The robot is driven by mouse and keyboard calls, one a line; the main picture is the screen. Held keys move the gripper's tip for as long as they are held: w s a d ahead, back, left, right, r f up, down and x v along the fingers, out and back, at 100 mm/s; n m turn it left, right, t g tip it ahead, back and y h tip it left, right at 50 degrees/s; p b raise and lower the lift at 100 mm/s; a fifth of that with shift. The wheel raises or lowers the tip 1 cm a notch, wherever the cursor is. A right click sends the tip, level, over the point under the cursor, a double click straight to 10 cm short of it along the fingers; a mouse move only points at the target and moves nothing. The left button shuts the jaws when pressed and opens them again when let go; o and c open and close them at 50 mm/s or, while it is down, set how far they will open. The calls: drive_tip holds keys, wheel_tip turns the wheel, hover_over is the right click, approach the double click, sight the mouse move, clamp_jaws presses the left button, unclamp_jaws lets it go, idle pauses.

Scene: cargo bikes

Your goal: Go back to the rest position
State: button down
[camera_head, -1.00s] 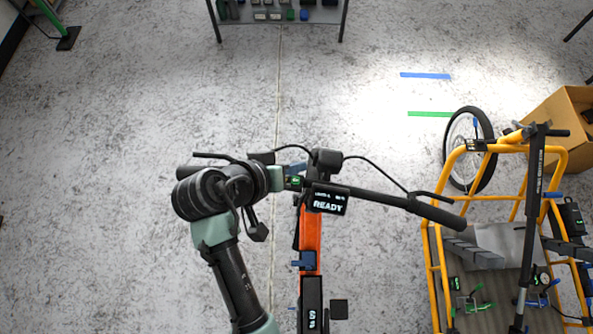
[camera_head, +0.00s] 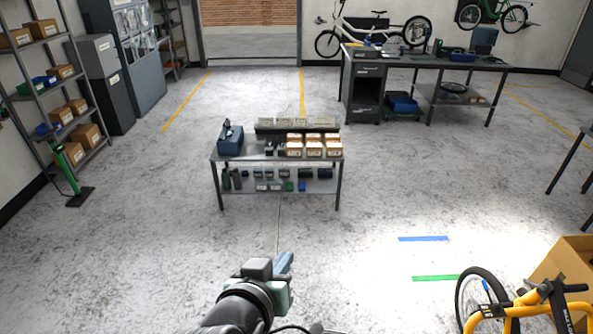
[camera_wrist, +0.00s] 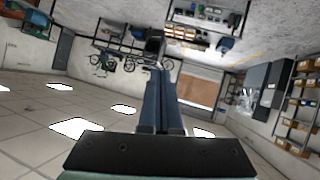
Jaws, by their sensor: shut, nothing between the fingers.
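My gripper (camera_head: 286,260) shows low in the middle of the head view, with its blue fingers pointing up and away over the bare floor. In the wrist view its two long blue fingers (camera_wrist: 158,75) lie side by side, closed, with nothing between them. The wrist view is upside down, with ceiling lights at the bottom. It is clear of the cart and benches in both views. My dark arm end hides part of the floor.
A parts cart (camera_head: 230,174) with boxes stands ahead. A workbench (camera_head: 395,60) is at the back right, shelves (camera_head: 40,80) at the left. A yellow cargo bike (camera_head: 520,308) and cardboard box (camera_head: 565,268) are at lower right. The floor between is clear.

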wheel_tip(320, 180, up, 19)
drive_tip(key=t+y+b, duration=0.2)
drive_tip(key=t+b, duration=0.3)
drive_tip(key=t, duration=0.3)
drive_tip(key=s+d+r+t+y+b, duration=0.1)
drive_tip(key=s+d+r+t+b, duration=0.1)
drive_tip(key=s+r+t, duration=0.5)
drive_tip(key=s+r+b, duration=0.1)
drive_tip(key=s+r, duration=0.3)
drive_tip(key=r, duration=0.4)
drive_tip(key=shift+d+n+t+y+b, duration=0.2)
drive_tip(key=shift+n+t+y+b, duration=0.1)
drive_tip(key=shift+n+b, duration=0.1)
